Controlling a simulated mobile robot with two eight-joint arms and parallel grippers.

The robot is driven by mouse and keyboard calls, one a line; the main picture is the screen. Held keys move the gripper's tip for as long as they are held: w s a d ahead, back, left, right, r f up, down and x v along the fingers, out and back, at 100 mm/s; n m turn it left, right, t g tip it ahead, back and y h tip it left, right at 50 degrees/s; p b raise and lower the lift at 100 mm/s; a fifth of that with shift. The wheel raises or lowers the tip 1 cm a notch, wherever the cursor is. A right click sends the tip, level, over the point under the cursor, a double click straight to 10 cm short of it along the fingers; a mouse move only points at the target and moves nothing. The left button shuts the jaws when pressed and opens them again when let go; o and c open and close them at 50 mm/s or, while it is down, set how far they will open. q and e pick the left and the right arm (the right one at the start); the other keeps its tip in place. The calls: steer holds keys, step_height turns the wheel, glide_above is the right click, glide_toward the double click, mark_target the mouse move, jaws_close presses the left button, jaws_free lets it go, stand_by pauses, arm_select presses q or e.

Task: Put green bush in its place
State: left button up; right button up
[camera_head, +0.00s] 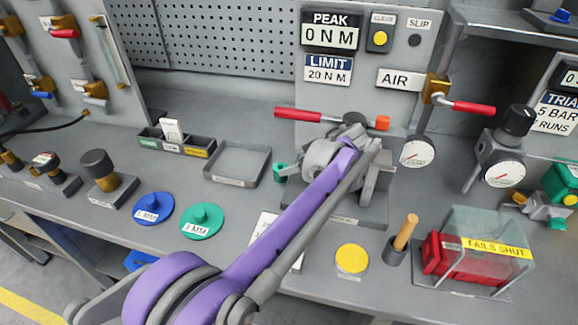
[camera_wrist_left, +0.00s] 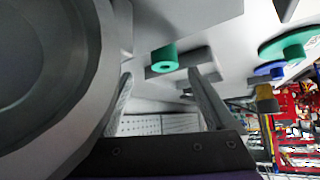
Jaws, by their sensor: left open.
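The green bush (camera_head: 280,172) is a small green ring-shaped cylinder on the bench, just right of the grey tray. My right gripper is not in view.
A sorting box (camera_head: 176,145) with green, white and yellow labels stands left of the empty grey tray (camera_head: 240,160). Blue disc (camera_head: 153,208) and green disc (camera_head: 202,221) lie nearer the front edge. A red-handled lever (camera_head: 300,115) sticks out above the bush.

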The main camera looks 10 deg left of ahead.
mark_target(282, 168)
arm_select(q)
steer(key=shift+w+a+f, duration=0.15)
steer(key=shift+a+f, duration=0.6)
steer(key=shift+a, duration=0.15)
steer(key=x, duration=0.5)
steer(key=shift+a+b, duration=0.1)
steer(key=shift+b, duration=0.25)
jaws_close()
